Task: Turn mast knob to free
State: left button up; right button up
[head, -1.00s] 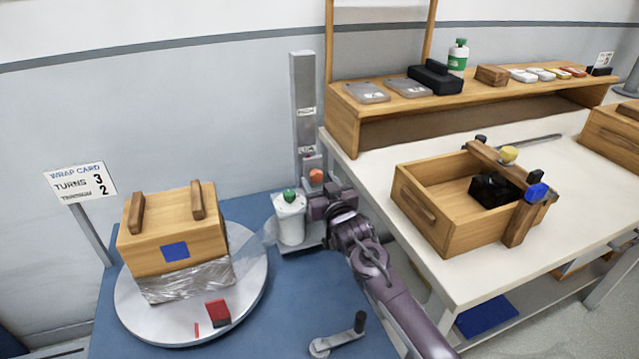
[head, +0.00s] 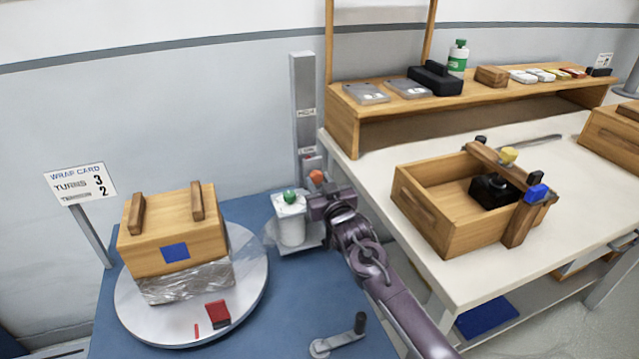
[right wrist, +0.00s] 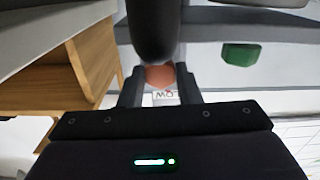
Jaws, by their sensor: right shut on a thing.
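The grey mast (head: 304,105) stands upright at the back edge of the blue table. The orange mast knob (head: 317,176) is low on its front; it also shows in the right wrist view (right wrist: 160,76) between the fingertips. My right gripper (head: 318,192) is shut on the knob and partly hides it. A small label lies just beyond the knob in the right wrist view, too partly hidden to read fully. My left gripper is not in view.
A white film roll with a green knob (head: 290,197) stands left of my gripper. A film-wrapped wooden box (head: 165,235) sits on the round turntable (head: 250,285). A crank (head: 340,338) is at the front. The white bench (head: 445,270) with an open wooden box is close on the right.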

jog(key=n, duration=0.3)
jog(key=shift+n, duration=0.3)
jog(key=shift+n+p, duration=0.3)
jog(key=shift+n, duration=0.8)
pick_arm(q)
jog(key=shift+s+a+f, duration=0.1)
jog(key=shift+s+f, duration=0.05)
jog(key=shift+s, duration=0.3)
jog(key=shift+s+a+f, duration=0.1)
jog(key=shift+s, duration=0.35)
pick_arm(e)
jog(key=shift+n, duration=0.3)
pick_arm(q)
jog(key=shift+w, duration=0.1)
pick_arm(e)
jog(key=o, duration=1)
jog(key=shift+c, duration=0.2)
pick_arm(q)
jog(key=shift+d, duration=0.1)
pick_arm(e)
jog(key=shift+s, duration=0.1)
